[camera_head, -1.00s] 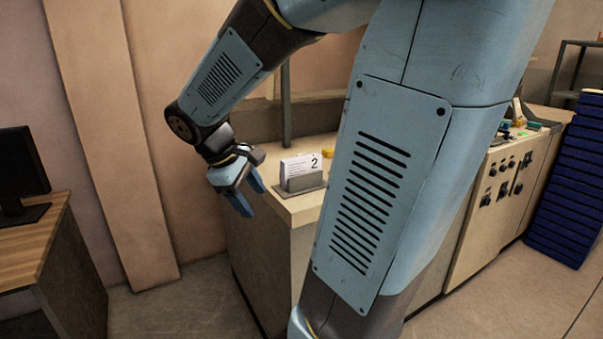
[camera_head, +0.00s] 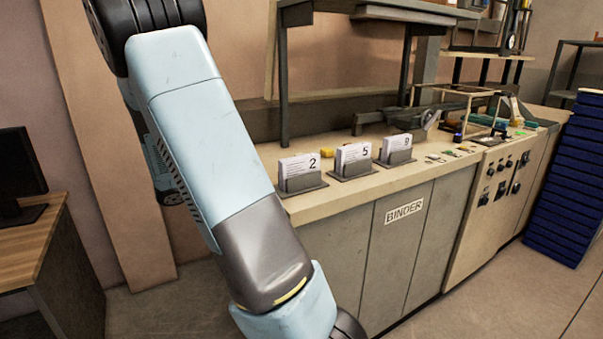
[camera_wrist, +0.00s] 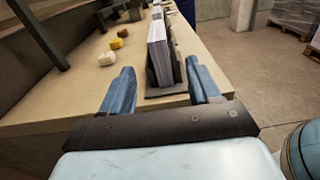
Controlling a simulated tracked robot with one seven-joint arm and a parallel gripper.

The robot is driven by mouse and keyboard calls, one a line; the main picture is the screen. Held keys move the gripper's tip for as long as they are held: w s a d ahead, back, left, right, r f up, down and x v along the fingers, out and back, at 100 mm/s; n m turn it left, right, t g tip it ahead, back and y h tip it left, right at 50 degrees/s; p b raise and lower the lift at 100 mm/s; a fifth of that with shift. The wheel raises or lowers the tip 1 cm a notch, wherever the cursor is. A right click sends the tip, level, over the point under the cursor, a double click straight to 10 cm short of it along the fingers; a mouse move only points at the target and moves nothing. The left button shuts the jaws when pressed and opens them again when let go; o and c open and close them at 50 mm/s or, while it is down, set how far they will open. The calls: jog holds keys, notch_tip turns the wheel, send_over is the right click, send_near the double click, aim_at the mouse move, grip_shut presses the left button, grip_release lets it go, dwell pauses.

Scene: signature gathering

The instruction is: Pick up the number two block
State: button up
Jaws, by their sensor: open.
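The number two block (camera_head: 297,166) is a white stack of paper with a "2" on its face. It stands upright in a dark grey holder (camera_head: 303,184) at the left end of the bench. My gripper is hidden behind my arm in the head view. In the wrist view my gripper (camera_wrist: 160,66) is open, its two blue fingers pointing at the near end of a white stack (camera_wrist: 158,48) in a dark holder (camera_wrist: 166,92). This nearest stack appears to be the number two block. It lies ahead, within the span of the fingers; I cannot tell whether they touch it.
Stacks marked 5 (camera_head: 352,158) and 9 (camera_head: 397,148) stand in similar holders to the right. A dark shelf frame (camera_head: 283,80) rises behind. The bench front has a BINDER label (camera_head: 404,210).

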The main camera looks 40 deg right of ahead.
send_near(293, 159)
jog(key=shift+h, duration=0.3)
jog(key=d, duration=0.2)
jog(key=d+f, duration=0.1)
jog(key=d, duration=0.1)
jog(key=shift+s+d+f, duration=0.1)
jog(key=shift+s, duration=0.2)
jog(key=shift+x, duration=2.9)
jog(key=shift+s, duration=0.2)
jog(key=shift+c, duration=0.3)
jog(key=c, duration=1.1)
